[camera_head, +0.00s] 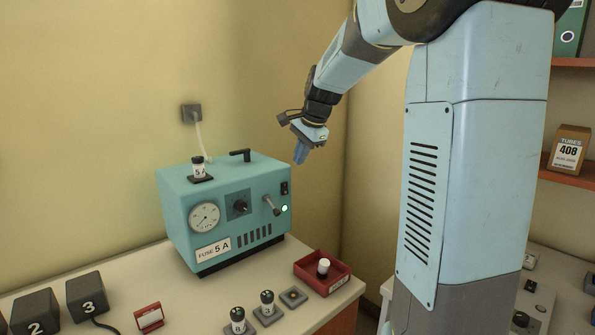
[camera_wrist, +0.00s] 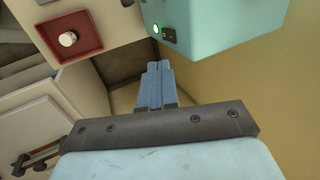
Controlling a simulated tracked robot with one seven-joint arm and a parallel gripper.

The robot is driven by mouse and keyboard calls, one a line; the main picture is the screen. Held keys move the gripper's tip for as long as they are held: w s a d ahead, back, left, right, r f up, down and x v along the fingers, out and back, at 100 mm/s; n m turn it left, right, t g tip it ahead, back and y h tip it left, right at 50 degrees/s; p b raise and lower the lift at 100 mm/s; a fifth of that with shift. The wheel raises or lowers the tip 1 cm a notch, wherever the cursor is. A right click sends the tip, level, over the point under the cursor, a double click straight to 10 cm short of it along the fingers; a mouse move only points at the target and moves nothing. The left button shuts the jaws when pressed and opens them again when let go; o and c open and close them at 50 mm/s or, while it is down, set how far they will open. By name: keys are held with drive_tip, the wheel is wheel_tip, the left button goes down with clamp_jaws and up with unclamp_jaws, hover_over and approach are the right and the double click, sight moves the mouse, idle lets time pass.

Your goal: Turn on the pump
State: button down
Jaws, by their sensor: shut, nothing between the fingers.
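The pump is a teal box (camera_head: 180,222) on the bench, with a round gauge (camera_head: 205,217), a dark knob (camera_head: 240,206), a grey lever (camera_head: 271,206) and a label reading "FUSE 5 A" (camera_head: 213,250). A small black switch (camera_head: 284,187) sits at the upper right of its front, above a lit green lamp (camera_head: 284,209). A fuse marked 5 A (camera_head: 198,168) stands on top. My gripper (camera_head: 300,154) is shut and empty, in the air above and right of the pump, apart from it. In the wrist view my gripper (camera_wrist: 158,66) points near the switch (camera_wrist: 168,34) and green lamp (camera_wrist: 155,29).
A red tray (camera_head: 335,285) holding a white-topped piece (camera_head: 324,268) lies right of the pump. Black blocks numbered 2 (camera_head: 35,312) and 3 (camera_head: 88,297) stand left. A handle (camera_head: 240,154) rises from the pump's top.

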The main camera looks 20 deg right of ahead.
drive_tip(key=r, duration=0.2)
drive_tip(key=shift+s+d+r, duration=0.1)
drive_tip(key=shift+s+r, duration=0.1)
drive_tip(key=shift+r, duration=0.2)
